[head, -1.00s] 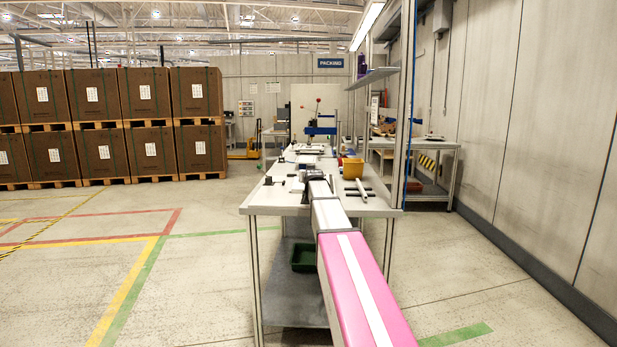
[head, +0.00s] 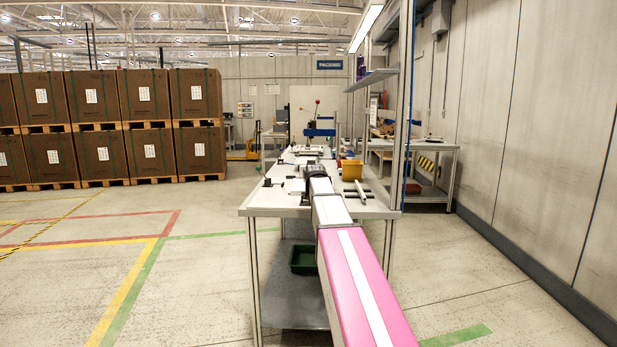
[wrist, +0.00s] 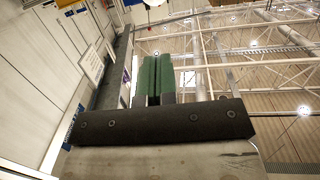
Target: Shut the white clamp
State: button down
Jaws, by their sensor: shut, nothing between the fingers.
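My gripper shows in the wrist view, its two green fingers (wrist: 154,75) pressed together with nothing between them. In the head view my arm reaches forward over the workbench (head: 262,203), and its dark end is above the middle of the top. I cannot surely pick out the white clamp. A small white piece (head: 297,187) lies on the bench just left of my arm, but it is too small to identify. The wrist view looks up at the ceiling and walls and shows no clamp.
A yellow bin (head: 351,169) and light bars (head: 359,190) are on the bench right of my arm. A blue press with a red-knobbed lever (head: 319,128) stands at the far end. A metal post (head: 404,110) rises at the bench's right edge. The floor at left is clear.

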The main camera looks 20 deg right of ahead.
jog(key=s+r, duration=0.4)
jog(key=s, duration=0.3)
jog(key=shift+a+r, duration=0.25)
jog(key=shift+a, duration=0.15)
